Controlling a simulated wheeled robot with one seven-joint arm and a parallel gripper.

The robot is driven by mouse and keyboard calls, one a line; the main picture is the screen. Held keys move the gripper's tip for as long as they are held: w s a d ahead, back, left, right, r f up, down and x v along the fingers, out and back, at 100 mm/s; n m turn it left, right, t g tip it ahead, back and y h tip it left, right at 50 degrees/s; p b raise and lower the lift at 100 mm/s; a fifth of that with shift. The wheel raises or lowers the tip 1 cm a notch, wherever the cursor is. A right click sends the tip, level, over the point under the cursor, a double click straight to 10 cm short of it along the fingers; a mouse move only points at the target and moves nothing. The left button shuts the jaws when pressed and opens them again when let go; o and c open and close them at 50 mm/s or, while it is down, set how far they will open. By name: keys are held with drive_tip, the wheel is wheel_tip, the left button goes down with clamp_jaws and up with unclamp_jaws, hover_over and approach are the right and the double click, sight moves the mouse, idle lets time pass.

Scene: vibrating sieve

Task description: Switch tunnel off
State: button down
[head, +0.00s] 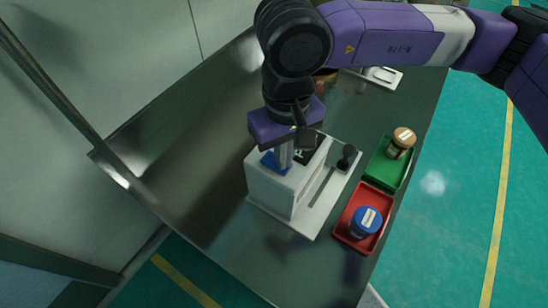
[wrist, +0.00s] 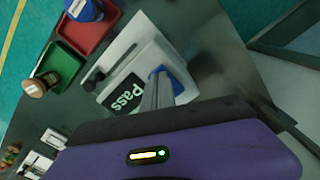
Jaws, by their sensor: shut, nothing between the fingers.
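A white box-shaped machine (head: 269,188) stands on the metal table, with a white base plate on its right side. A blue patch, likely a button or switch (head: 271,161), is on its top; it also shows in the wrist view (wrist: 176,82). My gripper (head: 284,162) is shut and points down at the blue patch, with nothing held. The fingertips (wrist: 158,78) are at or just over the blue patch; I cannot tell whether they touch. The fingers hide part of it.
A black knob (head: 348,153) stands on the base plate's slot. A green tray (head: 377,175) holds a brown-lidded jar (head: 402,142). A red tray (head: 345,232) holds a blue-lidded jar (head: 366,221). The metal table (head: 190,150) is clear to the left.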

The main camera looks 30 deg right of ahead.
drive_tip(key=shift+r+p, duration=0.85)
drive_tip(key=shift+r, duration=2.6)
